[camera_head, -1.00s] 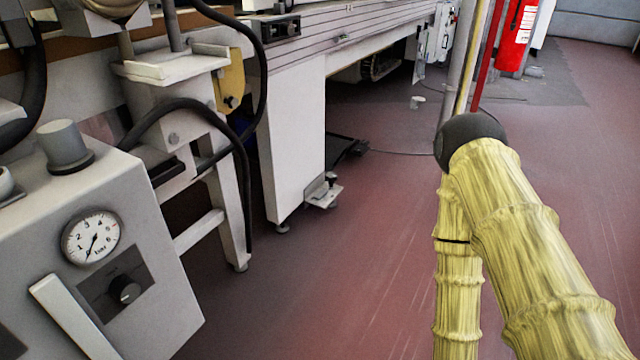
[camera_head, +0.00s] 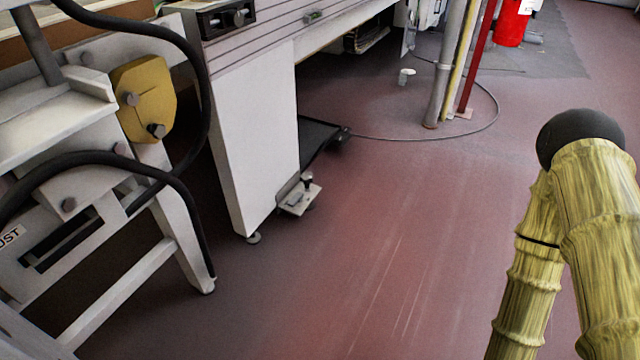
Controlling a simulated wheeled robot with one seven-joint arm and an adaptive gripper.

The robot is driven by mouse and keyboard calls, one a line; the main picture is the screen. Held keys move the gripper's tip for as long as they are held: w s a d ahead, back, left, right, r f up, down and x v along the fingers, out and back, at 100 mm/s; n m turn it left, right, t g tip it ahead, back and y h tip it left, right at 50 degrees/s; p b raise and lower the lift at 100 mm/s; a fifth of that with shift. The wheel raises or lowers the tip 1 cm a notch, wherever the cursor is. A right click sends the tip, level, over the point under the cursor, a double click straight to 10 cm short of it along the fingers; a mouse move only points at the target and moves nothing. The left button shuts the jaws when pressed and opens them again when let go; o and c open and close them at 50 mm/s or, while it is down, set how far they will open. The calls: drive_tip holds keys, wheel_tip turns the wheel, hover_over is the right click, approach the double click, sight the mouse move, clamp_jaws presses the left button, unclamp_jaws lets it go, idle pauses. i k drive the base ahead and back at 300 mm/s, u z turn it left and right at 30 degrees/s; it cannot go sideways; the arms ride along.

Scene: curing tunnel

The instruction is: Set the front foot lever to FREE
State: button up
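A small foot lever unit (camera_head: 299,196) sits low at the base of the white machine leg (camera_head: 252,140), just above the floor. It has a pale flat plate and a dark knob standing up from it. Its markings are too small to read, so I cannot tell its setting. My arm, in a yellow ribbed cover with a dark rounded joint, shows at the right. My gripper is out of the picture, and nothing of mine touches the lever.
A white frame (camera_head: 110,290) with black hoses (camera_head: 205,95) and a yellow plate (camera_head: 145,98) stands at the left. A black tray (camera_head: 318,135) lies behind the leg. A cable (camera_head: 430,138) curves across the floor towards grey and red posts (camera_head: 478,60). The red floor (camera_head: 390,250) in front is clear.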

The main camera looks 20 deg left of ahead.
sight(298, 196)
drive_tip(key=u, duration=0.35)
drive_tip(key=i, duration=0.95)
drive_tip(key=u, duration=0.85)
drive_tip(key=i, duration=0.25)
drive_tip(key=u, duration=0.15)
